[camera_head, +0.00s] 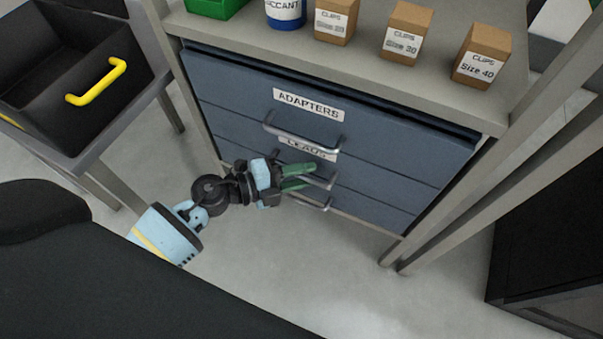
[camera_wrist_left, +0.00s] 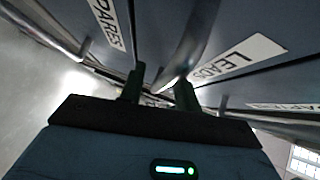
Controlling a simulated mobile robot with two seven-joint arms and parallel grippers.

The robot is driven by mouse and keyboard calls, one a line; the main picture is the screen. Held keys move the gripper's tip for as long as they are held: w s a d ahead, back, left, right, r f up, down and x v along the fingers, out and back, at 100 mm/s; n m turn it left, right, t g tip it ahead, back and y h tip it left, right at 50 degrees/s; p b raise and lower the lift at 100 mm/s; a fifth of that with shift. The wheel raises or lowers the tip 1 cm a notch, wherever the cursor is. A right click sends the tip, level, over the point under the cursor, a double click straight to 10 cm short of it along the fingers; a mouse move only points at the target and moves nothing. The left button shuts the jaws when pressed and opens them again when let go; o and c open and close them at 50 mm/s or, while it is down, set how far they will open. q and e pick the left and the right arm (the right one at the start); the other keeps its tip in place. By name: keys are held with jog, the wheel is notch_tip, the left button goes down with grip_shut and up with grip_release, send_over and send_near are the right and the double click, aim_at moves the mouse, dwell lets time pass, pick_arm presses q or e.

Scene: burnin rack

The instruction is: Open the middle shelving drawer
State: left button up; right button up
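The blue drawer unit has three stacked drawers, and their fronts look flush. The middle drawer (camera_head: 240,126) carries the label LEADS (camera_head: 296,143), which also shows in the left wrist view (camera_wrist_left: 238,60). Its grey bar handle (camera_head: 321,182) is partly hidden by my left gripper (camera_head: 297,177). The green fingers are at this handle and stand apart. In the left wrist view the handle (camera_wrist_left: 197,45) runs down into the gap between the fingertips (camera_wrist_left: 160,86); whether they touch it is unclear. My right gripper is not in view.
The top drawer, labelled ADAPTERS (camera_head: 308,104), has its handle (camera_head: 303,137) just above. The SPARES label (camera_wrist_left: 108,22) shows in the wrist view. Several clips boxes (camera_head: 407,32) stand on the worktop. A black bin (camera_head: 75,85) with a yellow handle is at left. A rack post (camera_head: 500,145) stands right.

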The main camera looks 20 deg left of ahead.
pick_arm(q)
jog(key=c, duration=0.6)
grip_shut()
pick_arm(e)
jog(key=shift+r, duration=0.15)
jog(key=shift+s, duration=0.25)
pick_arm(q)
jog(key=shift+s, duration=0.15)
